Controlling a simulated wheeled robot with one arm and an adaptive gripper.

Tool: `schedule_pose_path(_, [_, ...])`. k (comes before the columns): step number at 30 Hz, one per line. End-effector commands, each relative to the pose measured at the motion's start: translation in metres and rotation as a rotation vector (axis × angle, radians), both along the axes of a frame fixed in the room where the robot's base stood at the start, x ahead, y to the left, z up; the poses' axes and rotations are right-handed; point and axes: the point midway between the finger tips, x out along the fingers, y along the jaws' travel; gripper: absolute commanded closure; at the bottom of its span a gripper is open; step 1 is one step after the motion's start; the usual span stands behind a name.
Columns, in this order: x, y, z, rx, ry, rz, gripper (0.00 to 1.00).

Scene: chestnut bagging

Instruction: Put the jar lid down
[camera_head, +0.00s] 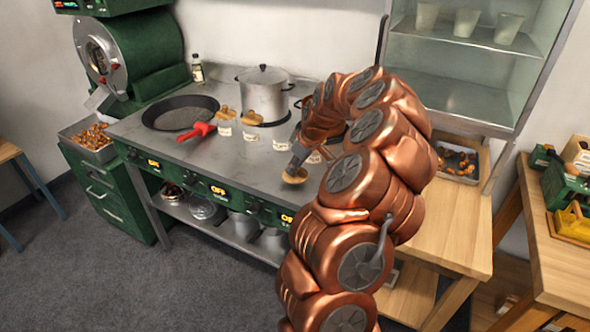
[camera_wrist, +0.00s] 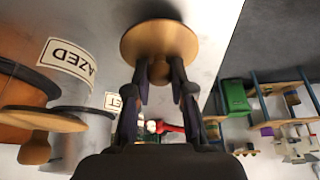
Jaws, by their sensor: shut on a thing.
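The jar lid (camera_head: 294,175) is a round wooden disc with a knob. My gripper (camera_head: 299,154) is shut on it and holds it low over the front part of the steel counter (camera_head: 240,172). In the wrist view my gripper (camera_wrist: 160,84) has both fingers on the knob, and the disc of the lid (camera_wrist: 160,38) faces the grey steel surface. I cannot tell whether the lid touches the counter. Small labelled jars (camera_head: 251,136) stand in a row behind it, some with wooden lids (camera_head: 227,113). My arm partly hides the right end of the row.
A black pan (camera_head: 180,113), a red-handled tool (camera_head: 197,131) and a lidded steel pot (camera_head: 264,92) are on the counter's left and back. Bare steel lies left of the held lid. A glass cabinet (camera_head: 465,60) stands at the right.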

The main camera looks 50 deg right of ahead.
Motion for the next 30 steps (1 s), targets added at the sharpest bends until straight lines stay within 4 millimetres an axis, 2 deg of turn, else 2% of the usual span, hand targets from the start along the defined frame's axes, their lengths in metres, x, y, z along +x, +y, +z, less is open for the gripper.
schedule_pose_path(5, [-0.001,0.002,-0.019,0.004,0.005,0.002,1.0])
schedule_pose_path(17, [0.0,0.001,-0.025,0.001,0.001,0.0,1.0])
schedule_pose_path(18, [0.0,0.001,-0.023,0.001,0.0,0.0,0.74])
schedule_pose_path(24, [0.0,0.001,-0.023,0.001,0.001,0.0,0.53])
schedule_pose_path(30, [0.0,0.001,-0.023,0.001,0.0,0.0,0.53])
